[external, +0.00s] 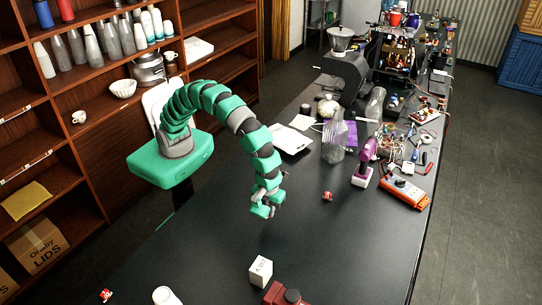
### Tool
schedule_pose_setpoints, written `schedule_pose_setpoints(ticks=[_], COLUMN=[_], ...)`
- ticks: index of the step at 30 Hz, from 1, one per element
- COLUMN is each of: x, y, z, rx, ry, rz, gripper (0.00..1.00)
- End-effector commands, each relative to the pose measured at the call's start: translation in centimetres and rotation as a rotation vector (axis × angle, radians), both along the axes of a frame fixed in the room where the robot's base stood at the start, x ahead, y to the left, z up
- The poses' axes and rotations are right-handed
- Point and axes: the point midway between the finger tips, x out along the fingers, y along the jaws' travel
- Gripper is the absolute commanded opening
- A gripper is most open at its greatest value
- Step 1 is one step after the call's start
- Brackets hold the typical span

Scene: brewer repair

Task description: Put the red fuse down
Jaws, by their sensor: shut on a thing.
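My green gripper (263,210) hangs fingers-down above the bare middle of the black table (225,245). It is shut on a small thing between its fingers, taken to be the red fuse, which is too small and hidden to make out. A small red-and-white piece (327,196) lies on the table to the right of my gripper, apart from it. Another small red piece (106,296) lies at the bottom left; I cannot tell what either piece is.
A white lettered cube (260,271), a white cylinder (165,296) and a dark red device (287,295) stand at the front. A purple-handled tool (365,160), an orange meter (404,192) and a clear jar (335,140) stand to the right. The table around my gripper is clear.

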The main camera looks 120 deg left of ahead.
Motion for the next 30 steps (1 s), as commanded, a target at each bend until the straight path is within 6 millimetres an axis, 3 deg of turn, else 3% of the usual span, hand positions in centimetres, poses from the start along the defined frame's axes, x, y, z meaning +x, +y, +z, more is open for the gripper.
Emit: schedule_pose_setpoints(ticks=[9,20,21,23,30], x=[0.0,0.1,0.1,0.1,0.0], y=[0.0,0.0,0.0,0.0,0.0], z=[-3.2,-3.6,-3.6,-3.6,-3.6], rx=[0.000,0.000,0.000,0.000,0.000], ry=[0.002,-0.002,-0.002,-0.002,-0.002], rz=[0.000,0.000,0.000,0.000,0.000], gripper=[0.00,0.00,0.21,0.35,0.35])
